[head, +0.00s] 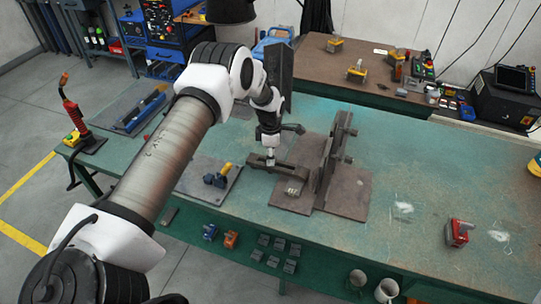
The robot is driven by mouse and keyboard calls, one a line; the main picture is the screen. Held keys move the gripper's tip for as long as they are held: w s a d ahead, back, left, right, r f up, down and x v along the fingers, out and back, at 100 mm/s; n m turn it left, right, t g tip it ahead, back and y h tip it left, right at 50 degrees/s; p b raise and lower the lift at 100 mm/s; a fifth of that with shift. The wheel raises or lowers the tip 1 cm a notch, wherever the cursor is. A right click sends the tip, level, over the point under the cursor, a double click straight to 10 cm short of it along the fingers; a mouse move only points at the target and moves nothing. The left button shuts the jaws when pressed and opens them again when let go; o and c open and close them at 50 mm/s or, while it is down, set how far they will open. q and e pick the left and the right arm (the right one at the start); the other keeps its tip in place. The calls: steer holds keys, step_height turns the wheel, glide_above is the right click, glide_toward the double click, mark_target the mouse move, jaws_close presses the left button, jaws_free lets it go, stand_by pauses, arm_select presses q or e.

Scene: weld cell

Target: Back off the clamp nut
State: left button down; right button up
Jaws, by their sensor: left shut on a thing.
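My left gripper (270,150) points straight down over a dark clamp (262,161) on the green bench. It is shut, with its fingertips around the clamp nut at the top of the clamp. The nut itself is mostly hidden by the fingers. The clamp bar reaches over a flat brown steel plate (352,190), beside an upright plate (333,150) with bolts on its right side. My right gripper is out of view.
A small plate with a blue and yellow toggle clamp (217,178) lies left of the fixture. A red block (457,232) stands on the right of the green bench (430,170). A torch on a stand (72,115) is at the left end. The bench's right half is mostly clear.

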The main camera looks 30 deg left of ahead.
arm_select(q)
steer(key=c, duration=0.8)
jaws_free()
steer(key=shift+s+f, duration=0.1)
step_height(320, 180, up, 12)
